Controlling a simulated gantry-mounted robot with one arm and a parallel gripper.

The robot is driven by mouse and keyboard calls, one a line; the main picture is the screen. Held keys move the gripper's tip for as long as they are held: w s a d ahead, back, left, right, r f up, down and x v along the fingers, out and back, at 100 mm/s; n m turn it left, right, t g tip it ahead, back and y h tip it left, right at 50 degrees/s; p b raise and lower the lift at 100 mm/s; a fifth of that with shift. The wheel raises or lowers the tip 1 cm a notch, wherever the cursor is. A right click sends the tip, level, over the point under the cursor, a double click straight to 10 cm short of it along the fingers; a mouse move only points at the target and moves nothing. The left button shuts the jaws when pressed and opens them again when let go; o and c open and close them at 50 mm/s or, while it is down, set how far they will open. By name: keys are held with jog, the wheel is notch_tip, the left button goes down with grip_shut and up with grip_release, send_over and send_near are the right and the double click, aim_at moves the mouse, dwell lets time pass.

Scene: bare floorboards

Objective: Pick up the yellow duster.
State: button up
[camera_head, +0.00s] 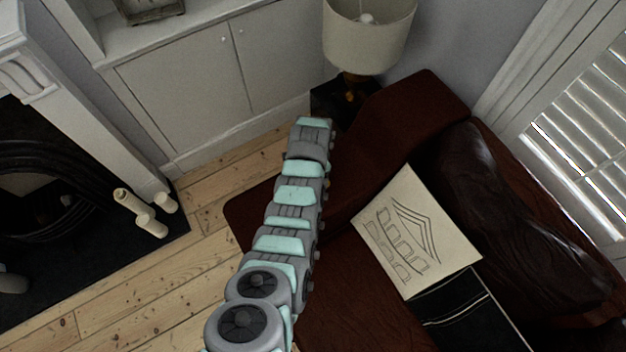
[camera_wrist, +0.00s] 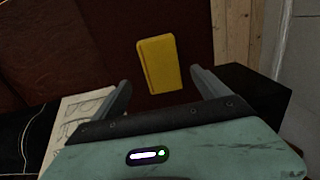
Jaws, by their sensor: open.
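The yellow duster (camera_wrist: 160,64) shows in the wrist view as a small upright yellow block against the dark red-brown sofa. It lies just beyond my gripper (camera_wrist: 160,86), roughly between the lines of the two fingers. My gripper is open and the fingers are apart with nothing between them that I can see touching. In the head view my arm reaches over the sofa (camera_head: 372,300), and the duster is not visible there. The gripper itself is hidden at the arm's far end.
A lamp (camera_head: 368,38) stands at the back beside the sofa arm. Candles (camera_head: 146,214) stand by the fireplace. Floorboards (camera_head: 215,215) are clear at left.

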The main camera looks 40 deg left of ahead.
jog(key=shift+s+a+f+b, duration=0.1)
jog(key=shift+f+b, duration=0.2)
jog(key=shift+f, duration=0.8)
jog(key=shift+s+a+f+b, duration=0.1)
jog(key=shift+f+b, duration=0.2)
jog(key=shift+f, duration=0.8)
jog(key=shift+w+f+b, duration=0.1)
jog(key=shift+f+b, duration=0.55)
jog(key=shift+f, duration=0.25)
jog(key=shift+c, duration=0.5)
jog(key=c, duration=1.3)
